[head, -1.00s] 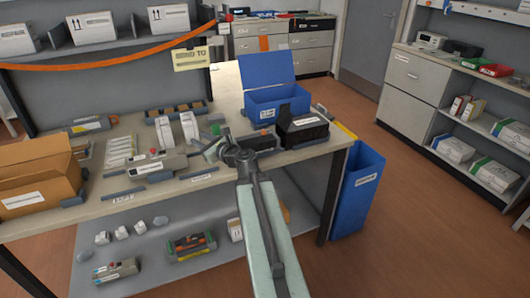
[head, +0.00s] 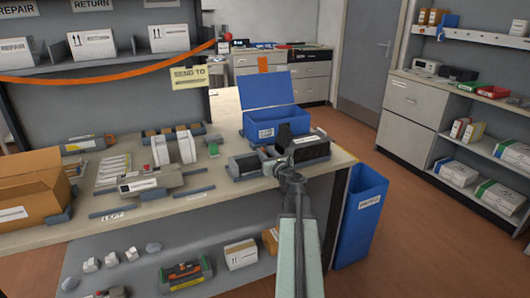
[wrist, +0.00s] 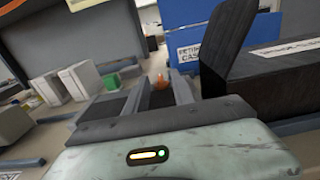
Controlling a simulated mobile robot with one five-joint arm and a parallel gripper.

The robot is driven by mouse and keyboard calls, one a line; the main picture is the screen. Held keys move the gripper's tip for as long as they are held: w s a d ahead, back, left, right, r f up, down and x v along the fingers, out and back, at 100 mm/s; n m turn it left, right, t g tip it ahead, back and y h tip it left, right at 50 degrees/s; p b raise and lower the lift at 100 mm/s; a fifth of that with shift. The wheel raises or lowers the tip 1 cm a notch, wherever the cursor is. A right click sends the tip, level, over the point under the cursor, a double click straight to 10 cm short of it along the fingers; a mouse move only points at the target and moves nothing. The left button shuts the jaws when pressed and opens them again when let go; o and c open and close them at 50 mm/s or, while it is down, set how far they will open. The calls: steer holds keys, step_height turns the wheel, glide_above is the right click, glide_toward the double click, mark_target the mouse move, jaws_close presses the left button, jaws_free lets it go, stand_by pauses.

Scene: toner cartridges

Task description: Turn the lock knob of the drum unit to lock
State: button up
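A dark low unit that looks like the drum unit (head: 244,165) lies on the bench, left of a black cartridge box (head: 313,151). My gripper (head: 279,160) is over the right end of the dark unit, close to the black box. Contact with the knob cannot be told.
The black box stands close on the right in the wrist view (wrist: 255,75). A blue open bin (head: 262,122) is behind. White upright blocks (head: 174,148) and a grey device (head: 150,184) stand to the left. A blue waste bin (head: 362,215) stands beside the bench.

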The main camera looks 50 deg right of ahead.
steer(key=shift+w+d, duration=0.3)
steer(key=shift+w, duration=0.35)
steer(key=shift+c, duration=0.3)
jaws_close()
steer(key=shift+w+a+m+g+h, duration=0.1)
steer(key=shift+a+m+g+h, duration=0.1)
steer(key=shift+m+g+h, duration=0.3)
steer(key=shift+a+m+g+h, duration=0.2)
steer(key=shift+m+h, duration=0.3)
steer(key=shift+h, duration=0.4)
steer(key=shift+d+m+g+h, duration=0.1)
steer(key=shift+m+g+h, duration=1.15)
steer(key=shift+h, duration=0.35)
steer(key=shift+o, duration=0.3)
jaws_free()
